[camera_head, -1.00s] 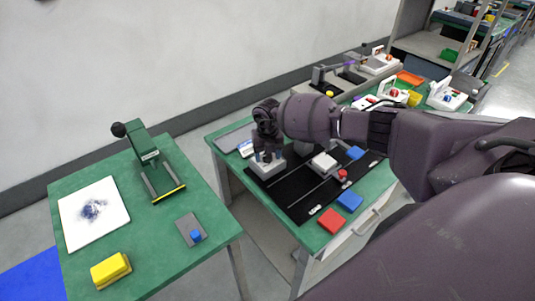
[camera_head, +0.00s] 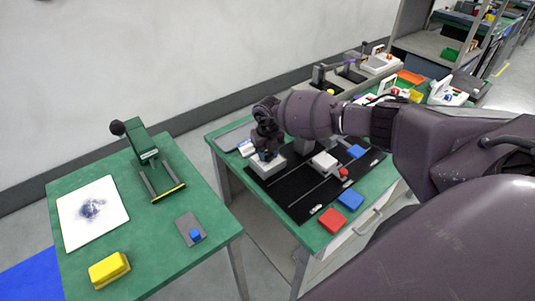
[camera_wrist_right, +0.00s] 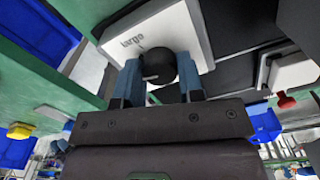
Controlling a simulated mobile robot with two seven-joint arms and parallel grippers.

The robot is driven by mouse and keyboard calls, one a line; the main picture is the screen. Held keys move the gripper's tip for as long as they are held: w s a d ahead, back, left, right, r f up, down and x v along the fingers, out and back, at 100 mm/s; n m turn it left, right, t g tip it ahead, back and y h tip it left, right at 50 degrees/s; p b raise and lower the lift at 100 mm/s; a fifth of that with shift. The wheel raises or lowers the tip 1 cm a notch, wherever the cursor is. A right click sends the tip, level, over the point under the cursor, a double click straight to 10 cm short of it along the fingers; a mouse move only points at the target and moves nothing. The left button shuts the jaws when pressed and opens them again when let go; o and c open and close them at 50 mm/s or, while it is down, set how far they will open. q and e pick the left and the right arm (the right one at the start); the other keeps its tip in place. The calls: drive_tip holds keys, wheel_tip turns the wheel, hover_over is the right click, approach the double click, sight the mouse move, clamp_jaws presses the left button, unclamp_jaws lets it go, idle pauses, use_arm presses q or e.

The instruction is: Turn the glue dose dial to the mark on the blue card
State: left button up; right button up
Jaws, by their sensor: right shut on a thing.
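The glue dose dial (camera_wrist_right: 160,67) is a black round knob with a small pale line, on a white box with dark lettering (camera_wrist_right: 155,35). In the head view the box (camera_head: 267,169) stands at the left end of the black mat, under my right gripper (camera_head: 266,155). In the wrist view the right gripper's two blue-grey fingers (camera_wrist_right: 160,85) stand on either side of the dial and are shut on it. A small blue-and-white card (camera_head: 246,148) stands just behind the box; its mark is too small to read. My left gripper is not in view.
The black mat (camera_head: 310,206) also bears a white block (camera_head: 324,160) and a red knob (camera_head: 343,173). Blue (camera_head: 350,199) and red (camera_head: 332,220) blocks lie near the bench front. The left bench (camera_head: 140,218) holds a green press (camera_head: 152,158) and a yellow block (camera_head: 109,269).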

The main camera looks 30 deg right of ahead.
sight(268, 154)
drive_tip(key=n+b, duration=0.1)
drive_tip(key=n, duration=0.3)
drive_tip(key=shift+f+b, duration=0.1)
drive_tip(key=shift+b, duration=0.25)
drive_tip(key=shift+n+b, duration=0.65)
drive_tip(key=shift+n, duration=1.45)
drive_tip(key=o, duration=0.9)
wheel_tip(268, 154, up, 11)
drive_tip(key=shift+r, duration=0.1)
